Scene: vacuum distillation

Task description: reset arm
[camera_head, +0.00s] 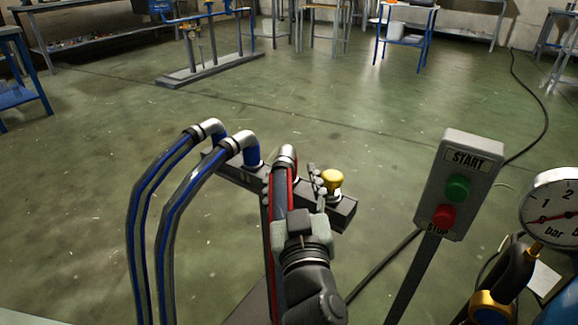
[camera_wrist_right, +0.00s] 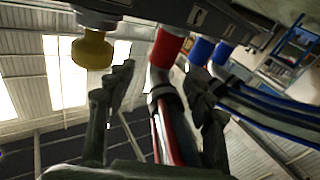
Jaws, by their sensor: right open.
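My right gripper (camera_head: 294,182) is open in the head view, its fingers pointing away toward a dark manifold bar (camera_head: 345,212). A red-striped hose (camera_head: 283,250) with a metal elbow runs between or just behind its fingers. In the right wrist view the open fingers (camera_wrist_right: 158,78) stand on either side of this hose (camera_wrist_right: 170,135). I cannot tell whether they touch it. A yellow knob (camera_head: 332,180) sits just right of the fingers; it also shows in the wrist view (camera_wrist_right: 92,50). My left gripper is not in view.
Two blue-striped hoses (camera_head: 185,185) bend into the manifold on the left. A START/STOP button box (camera_head: 460,185) on a post and a pressure gauge (camera_head: 551,208) stand at the right. Green floor (camera_head: 330,110) is open behind, with blue-legged tables farther back.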

